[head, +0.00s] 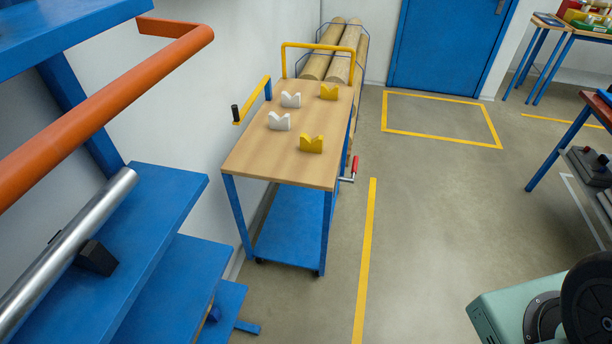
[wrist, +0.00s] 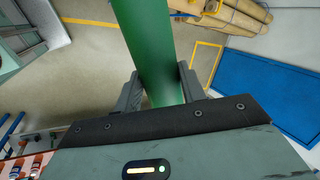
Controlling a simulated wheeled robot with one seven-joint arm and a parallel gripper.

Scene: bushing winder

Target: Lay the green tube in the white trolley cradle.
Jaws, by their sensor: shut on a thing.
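My gripper (wrist: 160,88) shows only in the wrist view, with its two grey fingers closed on either side of the green tube (wrist: 147,40). The tube runs from between the fingers up past the top edge of the wrist view, so its far end is hidden. The head view does not show the tube. In the head view the trolley has a wooden top (head: 255,155) and blue legs. The white cradle is a pair of V-blocks on its left side, a far block (head: 290,100) and a near block (head: 279,122). Both white blocks are empty.
A yellow V-block pair, far (head: 328,92) and near (head: 311,144), stands empty on the trolley's right side. A yellow rail (head: 318,45) crosses its far end. A blue rack (head: 150,215) with a silver tube (head: 70,235) is at left. Floor right of the trolley is clear.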

